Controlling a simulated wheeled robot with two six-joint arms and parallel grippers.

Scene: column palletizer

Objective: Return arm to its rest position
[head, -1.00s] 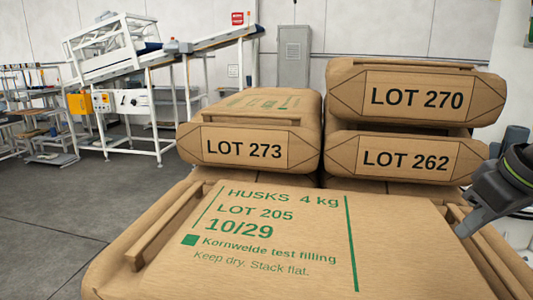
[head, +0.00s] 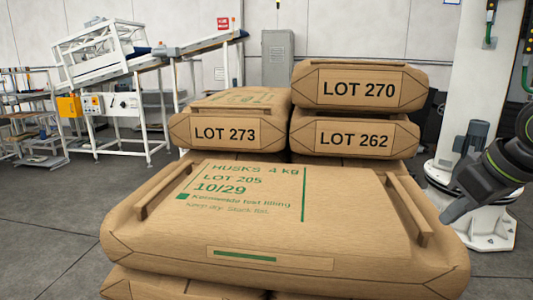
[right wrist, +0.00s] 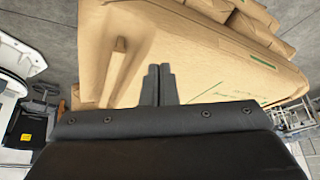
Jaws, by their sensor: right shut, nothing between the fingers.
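My right gripper (head: 448,215) is at the right of the head view, beside the right side of the LOT 205 sack. In the right wrist view its two fingers (right wrist: 158,85) are together with nothing between them. The LOT 205 sack (head: 330,225) lies flat on top of the front stack, with a raised handle strip (head: 408,210) along its right side. That sack also fills much of the right wrist view (right wrist: 200,65). My left gripper shows in neither view.
Behind stand sacks marked LOT 273 (head: 225,133), LOT 262 (head: 353,140) and LOT 270 (head: 360,88). A white column on a round base (head: 485,232) rises at the right. A conveyor (head: 200,46) stands back left. Grey floor (head: 60,215) is clear at the left.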

